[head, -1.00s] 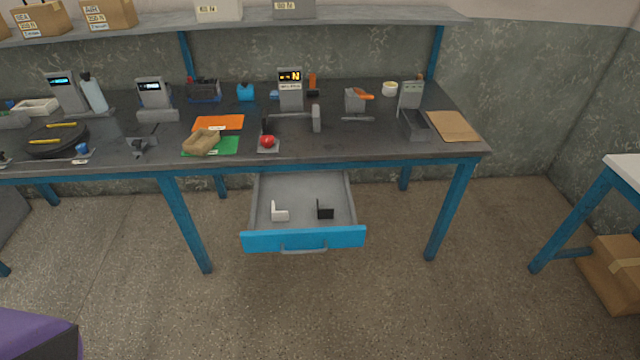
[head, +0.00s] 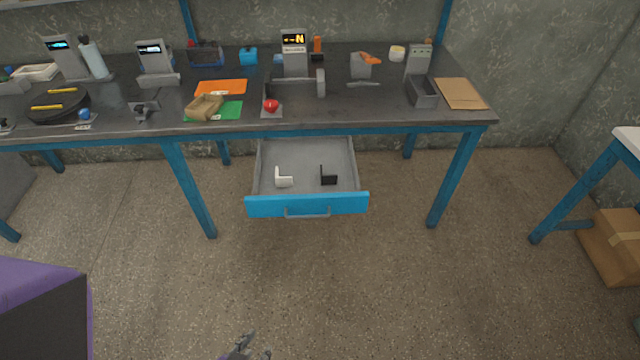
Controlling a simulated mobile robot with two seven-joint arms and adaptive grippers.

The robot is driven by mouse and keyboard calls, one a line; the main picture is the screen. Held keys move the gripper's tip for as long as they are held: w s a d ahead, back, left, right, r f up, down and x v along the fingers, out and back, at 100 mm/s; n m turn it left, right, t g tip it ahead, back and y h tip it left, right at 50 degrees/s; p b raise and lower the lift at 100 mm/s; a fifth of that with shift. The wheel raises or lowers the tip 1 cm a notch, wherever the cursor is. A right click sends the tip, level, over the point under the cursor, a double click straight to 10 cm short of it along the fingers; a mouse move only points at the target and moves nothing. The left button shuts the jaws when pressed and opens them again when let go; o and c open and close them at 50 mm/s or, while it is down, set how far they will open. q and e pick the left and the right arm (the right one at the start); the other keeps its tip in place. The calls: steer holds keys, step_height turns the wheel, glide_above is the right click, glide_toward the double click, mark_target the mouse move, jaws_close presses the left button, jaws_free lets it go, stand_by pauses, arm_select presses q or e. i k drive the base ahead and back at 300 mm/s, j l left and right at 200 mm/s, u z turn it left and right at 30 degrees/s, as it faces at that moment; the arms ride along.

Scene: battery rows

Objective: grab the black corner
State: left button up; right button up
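The black corner (head: 328,176) is a small L-shaped piece standing in the right half of the open drawer (head: 307,204). A white corner (head: 283,178) of similar shape stands to its left, apart from it. My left gripper (head: 250,349) just enters at the bottom edge of the head view, well below and left of the drawer front. Only its tip parts show, small and cut off, so I cannot tell whether it is open or shut. My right gripper is not in view.
The drawer hangs under a dark workbench (head: 350,117) with blue legs, which carries several gauges, mats and a red ball (head: 271,105). Another table (head: 627,142) stands at the right with a cardboard box (head: 614,240) beneath. The floor before the drawer is clear.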

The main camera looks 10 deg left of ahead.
mark_target(325, 179)
steer(key=i+l+u, duration=0.45)
steer(key=i, duration=0.3)
steer(key=i+l+u, duration=0.15)
steer(key=i+l, duration=0.35)
steer(key=i, duration=0.2)
